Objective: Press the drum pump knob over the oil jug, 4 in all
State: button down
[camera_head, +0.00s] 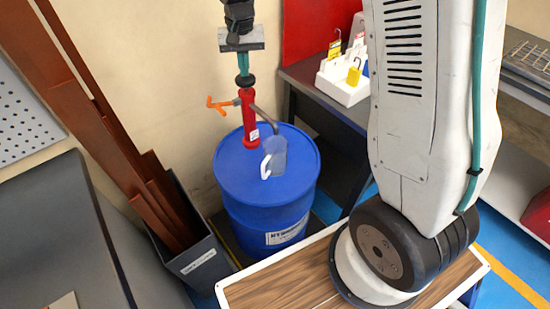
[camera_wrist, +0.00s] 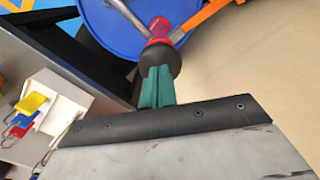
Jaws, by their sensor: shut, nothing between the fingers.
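The red drum pump (camera_head: 248,118) stands upright on the blue oil drum (camera_head: 232,165). Its black knob (camera_head: 245,81) is at the top; the knob also shows in the wrist view (camera_wrist: 160,58). My gripper (camera_head: 243,70) is shut and empty, its teal fingers pointing down. The fingertips are right at the top of the knob; I cannot tell whether they touch it. The translucent oil jug (camera_head: 277,158) with a white handle is on the drum top, below the end of the pump's grey spout (camera_head: 267,116). The jug's contents are not clear.
An orange handle (camera_head: 222,104) sticks out left of the pump. A bin (camera_head: 205,262) with brown bars stands left of the drum. A bench with a white padlock box (camera_head: 343,82) is to the right. A wood-topped table (camera_head: 275,291) is in front.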

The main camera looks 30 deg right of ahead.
jog(key=shift+f, duration=0.3)
jog(key=shift+r, duration=0.1)
jog(key=shift+r, duration=3.45)
jog(key=shift+f, duration=3.45)
jog(key=shift+r, duration=3.45)
